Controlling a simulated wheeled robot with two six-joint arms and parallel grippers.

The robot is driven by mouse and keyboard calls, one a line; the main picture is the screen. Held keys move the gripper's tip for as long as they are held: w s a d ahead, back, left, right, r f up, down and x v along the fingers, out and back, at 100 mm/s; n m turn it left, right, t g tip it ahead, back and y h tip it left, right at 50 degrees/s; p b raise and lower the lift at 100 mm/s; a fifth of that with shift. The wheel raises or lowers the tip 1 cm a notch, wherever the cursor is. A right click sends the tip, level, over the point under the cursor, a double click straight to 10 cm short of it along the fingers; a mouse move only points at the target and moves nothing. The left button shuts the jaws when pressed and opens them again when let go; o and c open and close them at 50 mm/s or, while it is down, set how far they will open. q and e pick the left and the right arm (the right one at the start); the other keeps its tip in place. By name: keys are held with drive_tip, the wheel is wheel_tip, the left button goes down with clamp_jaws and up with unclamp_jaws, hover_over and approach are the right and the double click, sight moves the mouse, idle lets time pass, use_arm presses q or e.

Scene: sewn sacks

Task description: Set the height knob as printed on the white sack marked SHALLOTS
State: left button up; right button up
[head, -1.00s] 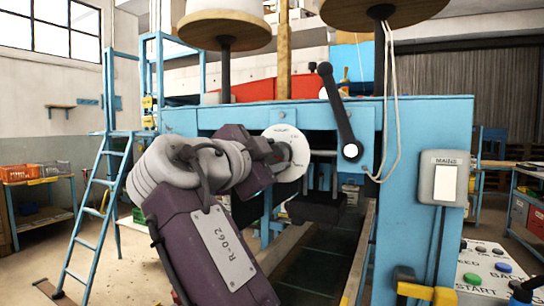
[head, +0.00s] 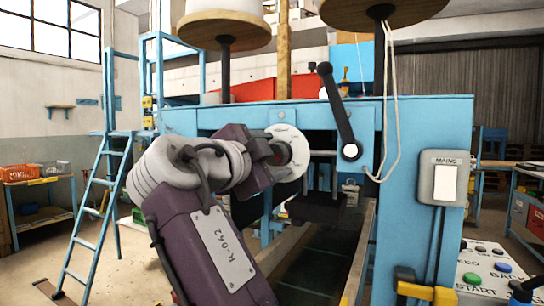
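A round white dial plate (head: 297,141) is on the front of the blue sewing machine frame (head: 420,130). A dark round part, which looks like the height knob, is at the plate's middle. My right gripper (head: 280,153) is right at it, in front of the plate. The dial's marks are too small to read. No white sack marked SHALLOTS shows in this view. My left gripper is out of view.
A black lever (head: 338,110) stands just right of the dial. A MAINS switch box (head: 444,178) and a button panel (head: 490,275) are at the right. Thread spools (head: 228,22) stand on top. A blue ladder (head: 98,215) is at the left.

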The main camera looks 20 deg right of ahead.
drive_tip(key=shift+s+a, duration=0.1)
drive_tip(key=v, duration=0.9)
